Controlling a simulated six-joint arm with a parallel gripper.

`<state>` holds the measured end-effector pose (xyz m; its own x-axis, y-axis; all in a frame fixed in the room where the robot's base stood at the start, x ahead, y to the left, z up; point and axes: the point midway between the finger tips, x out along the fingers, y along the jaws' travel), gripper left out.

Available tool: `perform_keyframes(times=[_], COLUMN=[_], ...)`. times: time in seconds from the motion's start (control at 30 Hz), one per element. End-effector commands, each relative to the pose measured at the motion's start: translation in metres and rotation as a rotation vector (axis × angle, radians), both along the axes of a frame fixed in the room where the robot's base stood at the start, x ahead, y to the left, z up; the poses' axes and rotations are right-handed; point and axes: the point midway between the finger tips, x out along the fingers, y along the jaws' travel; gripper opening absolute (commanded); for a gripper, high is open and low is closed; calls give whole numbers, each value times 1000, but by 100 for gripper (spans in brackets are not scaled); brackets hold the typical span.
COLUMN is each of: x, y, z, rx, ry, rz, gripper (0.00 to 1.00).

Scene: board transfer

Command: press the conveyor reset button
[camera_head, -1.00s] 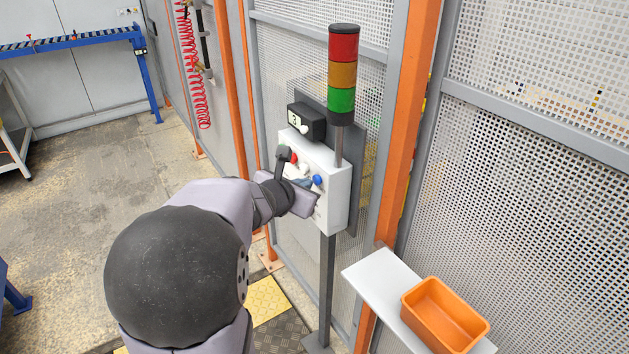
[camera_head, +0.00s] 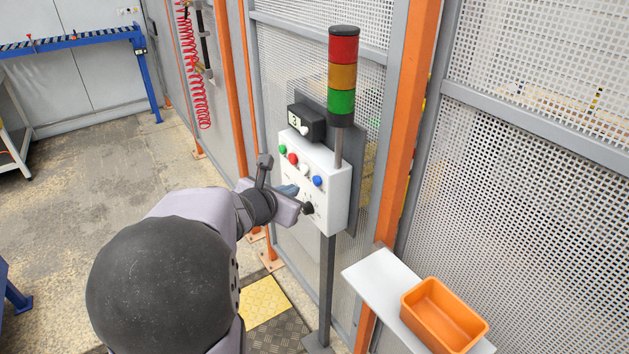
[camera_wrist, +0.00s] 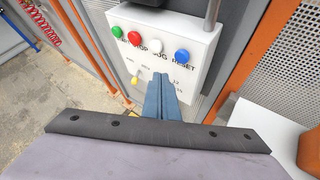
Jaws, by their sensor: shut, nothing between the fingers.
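The white control box (camera_head: 335,205) carries a row of green (camera_head: 282,149), red (camera_head: 293,158), white (camera_head: 305,169) and blue (camera_head: 317,181) buttons. In the wrist view the blue button (camera_wrist: 182,56) is at the right end of the row, with the label RESET under it. My gripper (camera_head: 290,190) has its blue-grey fingers together and empty, in front of the lower part of the box. In the wrist view the fingertips (camera_wrist: 161,78) lie below the row, a little left of the blue button. I cannot tell whether they touch the box.
A red, amber and green stack light (camera_head: 342,75) stands above the box, beside a small black display unit (camera_head: 306,121). A post (camera_head: 327,290) carries the box. A mesh fence and orange upright (camera_head: 398,130) stand behind. An orange bin (camera_head: 445,315) sits on a white shelf (camera_head: 380,280) at right.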

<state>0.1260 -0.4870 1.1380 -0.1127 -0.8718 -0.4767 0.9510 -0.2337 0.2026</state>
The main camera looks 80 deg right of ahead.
Motion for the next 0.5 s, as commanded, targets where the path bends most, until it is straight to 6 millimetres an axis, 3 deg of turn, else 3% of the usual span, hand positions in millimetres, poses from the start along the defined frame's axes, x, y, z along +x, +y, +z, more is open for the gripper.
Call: perform_keyframes(times=[0.2,0.5], x=[13,16], y=[12,16], z=[1,0], rx=[-1,0], ry=[1,0], rz=[2,0], gripper=[0,0])
